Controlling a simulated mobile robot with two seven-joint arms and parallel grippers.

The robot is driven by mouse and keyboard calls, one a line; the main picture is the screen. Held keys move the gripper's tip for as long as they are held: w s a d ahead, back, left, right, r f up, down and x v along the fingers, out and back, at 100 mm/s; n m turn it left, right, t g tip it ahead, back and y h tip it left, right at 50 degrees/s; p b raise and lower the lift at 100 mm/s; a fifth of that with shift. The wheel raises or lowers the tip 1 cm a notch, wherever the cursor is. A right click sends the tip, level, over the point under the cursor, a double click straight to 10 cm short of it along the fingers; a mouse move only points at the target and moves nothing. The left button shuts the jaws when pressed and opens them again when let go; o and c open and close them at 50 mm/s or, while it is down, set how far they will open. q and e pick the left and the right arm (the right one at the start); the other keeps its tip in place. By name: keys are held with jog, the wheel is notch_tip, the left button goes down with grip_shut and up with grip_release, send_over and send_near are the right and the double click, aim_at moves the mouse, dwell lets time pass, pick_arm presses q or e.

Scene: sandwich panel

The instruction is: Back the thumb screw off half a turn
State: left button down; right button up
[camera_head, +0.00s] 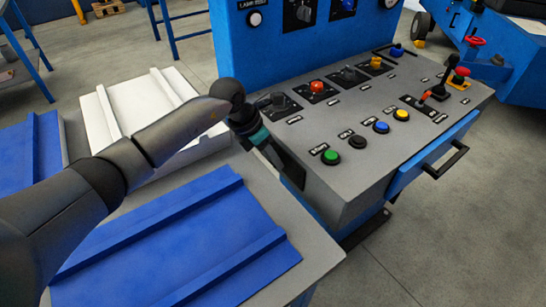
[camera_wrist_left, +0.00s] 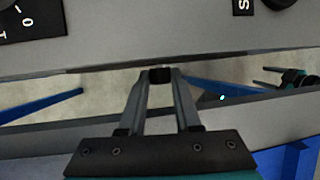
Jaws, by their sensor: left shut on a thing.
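My left gripper (camera_head: 280,160) reaches to the near left edge of the grey console. In the left wrist view its two fingers (camera_wrist_left: 160,82) converge on a small black piece (camera_wrist_left: 159,75) at the console's edge. This piece looks like the thumb screw, but its shape and turn are mostly hidden between the fingertips. The head view does not show it clearly. My right gripper (camera_wrist_left: 272,77) shows small at the right of the left wrist view, its two fingers apart and nothing between them.
The sloped console top (camera_head: 330,190) carries several knobs and buttons, including a green button (camera_head: 330,157) near the gripper. A blue drawer (camera_head: 430,160) with a black handle is at its front. A table with a blue panel (camera_head: 180,250) lies beneath my left arm.

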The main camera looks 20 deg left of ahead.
jog(key=shift+w+a+r, duration=0.15)
jog(key=shift+w+r, duration=0.3)
jog(key=shift+w, duration=0.1)
pick_arm(q)
jog(key=c, duration=0.9)
grip_release()
jog(key=shift+c, duration=0.2)
jog(key=o, duration=0.3)
jog(key=shift+o, duration=0.2)
pick_arm(e)
jog(key=shift+s+f, duration=0.3)
jog(key=shift+s, duration=0.3)
pick_arm(q)
jog(key=shift+r, duration=0.1)
